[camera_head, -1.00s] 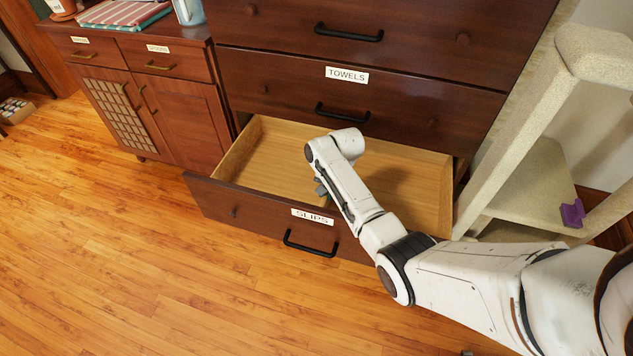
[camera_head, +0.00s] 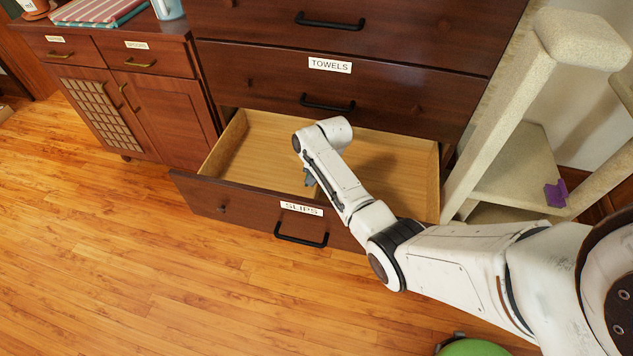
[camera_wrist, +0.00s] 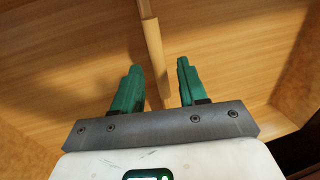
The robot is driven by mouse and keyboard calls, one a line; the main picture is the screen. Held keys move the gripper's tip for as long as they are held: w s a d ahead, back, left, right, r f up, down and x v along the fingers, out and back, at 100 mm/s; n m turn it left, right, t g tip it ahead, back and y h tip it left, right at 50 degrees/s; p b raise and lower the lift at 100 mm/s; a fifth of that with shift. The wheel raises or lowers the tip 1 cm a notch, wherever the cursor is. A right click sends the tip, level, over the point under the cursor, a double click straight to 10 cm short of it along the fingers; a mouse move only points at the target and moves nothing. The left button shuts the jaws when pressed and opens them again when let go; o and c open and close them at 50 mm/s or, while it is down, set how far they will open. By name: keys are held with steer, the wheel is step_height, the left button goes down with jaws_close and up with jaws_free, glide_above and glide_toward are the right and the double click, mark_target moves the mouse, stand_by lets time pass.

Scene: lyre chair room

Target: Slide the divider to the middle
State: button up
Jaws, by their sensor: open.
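The open drawer labelled SLIPS (camera_head: 225,160) has a pale wooden inside and a dark front with a black handle. In the wrist view, the divider (camera_wrist: 153,50) is a thin wooden strip running away from me across the drawer floor. My gripper (camera_wrist: 158,72) is open inside the drawer, with one green finger on each side of the divider. Gaps show between the fingers and the strip, and nothing is gripped. In the head view, the gripper (camera_head: 310,178) is partly hidden by my arm, and I cannot make out the divider there.
The closed TOWELS drawer (camera_head: 375,105) sits above the open one. A beige post stand (camera_head: 500,110) with a purple patch stands close on the right. A low cabinet (camera_head: 165,105) is on the left. The wooden floor in front is mostly clear; a green round thing (camera_head: 473,347) shows at the bottom edge.

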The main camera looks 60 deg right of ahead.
step_height(320, 180, up, 10)
steer(key=s+p, duration=0.2)
steer(key=shift+d+p, duration=0.35)
stand_by(0.3)
